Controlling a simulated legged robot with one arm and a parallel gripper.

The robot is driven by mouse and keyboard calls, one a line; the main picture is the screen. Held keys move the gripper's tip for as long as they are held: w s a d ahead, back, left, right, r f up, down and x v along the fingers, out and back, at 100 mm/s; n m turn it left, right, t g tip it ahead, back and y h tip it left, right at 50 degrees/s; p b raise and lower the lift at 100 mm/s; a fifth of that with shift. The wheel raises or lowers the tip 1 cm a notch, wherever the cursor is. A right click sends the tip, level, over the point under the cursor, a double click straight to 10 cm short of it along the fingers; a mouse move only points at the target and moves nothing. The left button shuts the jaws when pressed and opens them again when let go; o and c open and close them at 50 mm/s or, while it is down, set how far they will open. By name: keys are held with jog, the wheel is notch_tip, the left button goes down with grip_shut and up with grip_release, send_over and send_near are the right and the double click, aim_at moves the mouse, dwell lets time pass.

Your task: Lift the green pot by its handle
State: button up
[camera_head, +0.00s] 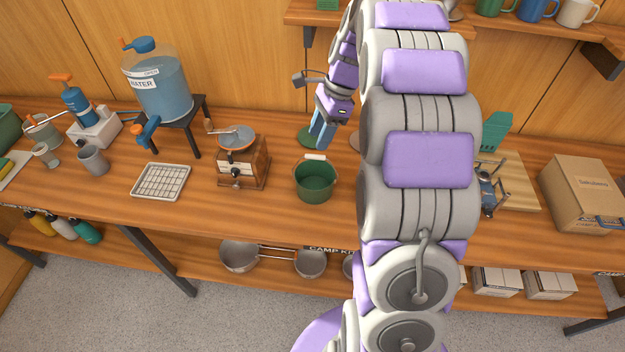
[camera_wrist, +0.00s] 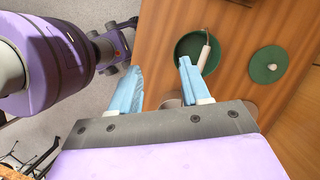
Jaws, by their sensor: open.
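The green pot (camera_head: 316,184) stands upright on the wooden bench, with its pale handle (camera_head: 315,157) across the top at the back rim. In the wrist view the pot (camera_wrist: 183,60) lies just beyond my right finger, and its handle (camera_wrist: 206,52) crosses the pot's right side. The green lid (camera_head: 306,138) lies flat behind the pot, partly hidden by my fingers; it shows whole in the wrist view (camera_wrist: 267,64). My gripper (camera_head: 322,134) is open and empty, with light blue fingers pointing down above the bench, behind the pot. In the wrist view its fingers (camera_wrist: 160,80) are wide apart.
A wooden coffee grinder (camera_head: 242,165) stands left of the pot, with a wire rack tray (camera_head: 161,182) and a water dispenser (camera_head: 160,88) farther left. A cardboard box (camera_head: 585,192) is at the far right. My arm hides the bench right of the pot. Bench in front of the pot is clear.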

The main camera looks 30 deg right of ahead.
jog(key=w+d+f+m+t+p, duration=0.1)
jog(key=w+d+f+m, duration=0.1)
jog(key=w+d+m, duration=0.45)
jog(key=n+b, duration=0.1)
jog(key=b, duration=0.1)
send_near(313, 156)
jog(key=shift+y, duration=0.3)
jog(key=x, duration=0.2)
jog(key=d+x, duration=0.1)
jog(key=x, duration=0.3)
jog(key=shift+d+f, duration=0.1)
jog(key=shift+f, duration=0.25)
jog(key=shift+w+a+f, duration=0.1)
jog(key=shift+a+f, duration=0.7)
jog(key=x, duration=0.2)
jog(key=b+x, duration=0.1)
jog(key=x, duration=0.1)
jog(key=shift+w+d+f, duration=0.2)
jog(key=shift+d, duration=0.2)
jog(key=shift+c, duration=0.3)
jog(key=shift+a, duration=0.2)
jog(key=c, duration=0.4)
grip_shut()
